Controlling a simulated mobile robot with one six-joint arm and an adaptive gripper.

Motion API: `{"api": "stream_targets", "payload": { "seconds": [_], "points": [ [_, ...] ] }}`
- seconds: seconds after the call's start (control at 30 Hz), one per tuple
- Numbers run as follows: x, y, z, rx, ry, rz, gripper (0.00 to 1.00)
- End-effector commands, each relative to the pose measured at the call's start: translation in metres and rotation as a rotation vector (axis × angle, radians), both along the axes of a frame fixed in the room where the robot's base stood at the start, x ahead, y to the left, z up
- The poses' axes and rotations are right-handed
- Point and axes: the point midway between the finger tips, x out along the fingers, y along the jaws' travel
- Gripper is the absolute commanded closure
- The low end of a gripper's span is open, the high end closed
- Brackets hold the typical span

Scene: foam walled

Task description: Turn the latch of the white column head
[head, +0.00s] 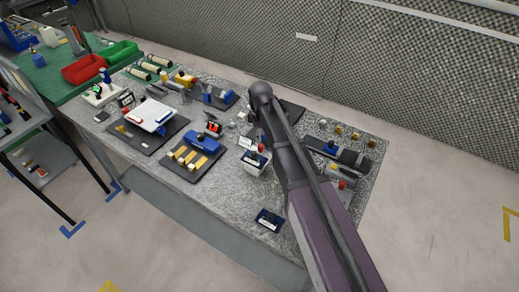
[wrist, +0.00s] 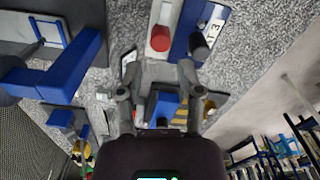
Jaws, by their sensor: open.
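My gripper (wrist: 160,97) is open in the wrist view, with its two fingers apart and nothing held between them. A blue block with a dark part (wrist: 167,106) shows in the gap, farther off than the fingertips. Ahead of the fingers, a white upright part with a red round cap (wrist: 160,38) stands beside a blue piece with a white label (wrist: 203,30). I cannot tell for sure which part is the white column head, and its latch is not clear. In the head view my arm covers the middle of the table and I cannot make out the gripper clearly.
The speckled grey table (head: 225,215) is crowded. A dark board with a white plate (head: 150,114) and a board with yellow strips and a blue block (head: 203,141) lie left of my arm. Red (head: 84,69) and green (head: 119,52) bins stand far left. A foam wall (head: 400,70) runs behind.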

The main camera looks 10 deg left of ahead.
Motion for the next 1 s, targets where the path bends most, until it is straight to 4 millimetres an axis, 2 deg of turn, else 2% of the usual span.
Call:
{"api": "stream_targets", "payload": {
  "seconds": [0.03, 0.6, 1.0],
  "points": [
    [0.000, 0.000, -0.008, 0.000, 0.000, 0.000, 0.53],
    [0.000, -0.001, -0.050, 0.000, 0.000, -0.001, 0.53],
    [0.000, -0.001, -0.058, 0.000, 0.000, -0.001, 0.53]
  ]
}}
